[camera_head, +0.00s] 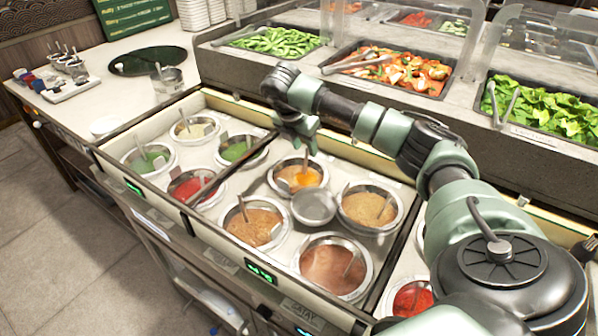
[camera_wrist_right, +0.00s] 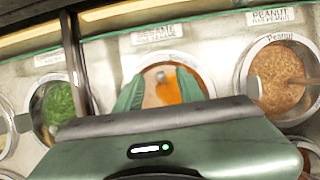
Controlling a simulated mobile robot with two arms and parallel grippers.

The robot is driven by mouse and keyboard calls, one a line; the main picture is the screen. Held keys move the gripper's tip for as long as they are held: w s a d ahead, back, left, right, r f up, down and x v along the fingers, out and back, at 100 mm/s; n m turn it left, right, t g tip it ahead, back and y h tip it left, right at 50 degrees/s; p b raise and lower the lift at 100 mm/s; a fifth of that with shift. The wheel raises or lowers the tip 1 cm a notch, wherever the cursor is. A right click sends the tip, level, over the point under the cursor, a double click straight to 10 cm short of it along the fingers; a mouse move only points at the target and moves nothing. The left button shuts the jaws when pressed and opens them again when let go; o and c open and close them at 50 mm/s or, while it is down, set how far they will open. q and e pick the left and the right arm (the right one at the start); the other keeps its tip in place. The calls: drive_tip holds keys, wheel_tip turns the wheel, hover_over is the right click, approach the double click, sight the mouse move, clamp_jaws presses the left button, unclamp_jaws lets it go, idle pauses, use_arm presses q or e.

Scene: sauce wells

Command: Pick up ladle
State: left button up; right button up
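A ladle (camera_head: 305,161) stands with its handle up in a round metal well of tan and orange sauce (camera_head: 297,177). The wrist view shows this well under the label "Sesame" (camera_wrist_right: 165,90). My right gripper (camera_head: 298,139) hangs just above the well, near the top of the ladle handle. In the wrist view the fingers of my right gripper (camera_wrist_right: 160,92) are spread apart, with the sauce and what seems to be the handle's end (camera_wrist_right: 160,76) between them. I cannot tell whether they touch it. My left gripper is out of view.
Several other sauce wells with ladles surround it, including a peanut well (camera_head: 369,208), a brown sauce well (camera_head: 336,270) and a green sauce well (camera_head: 237,150). An empty-looking metal bowl (camera_head: 314,207) sits in front. A raised salad counter (camera_head: 300,62) stands behind.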

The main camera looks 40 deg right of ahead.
sight(306, 149)
drive_tip(key=x, duration=0.3)
drive_tip(key=shift+s+f, duration=0.1)
drive_tip(key=shift+s, duration=0.05)
clamp_jaws()
wheel_tip(306, 149, up, 20)
drive_tip(key=shift+p, duration=0.4)
idle(0.3)
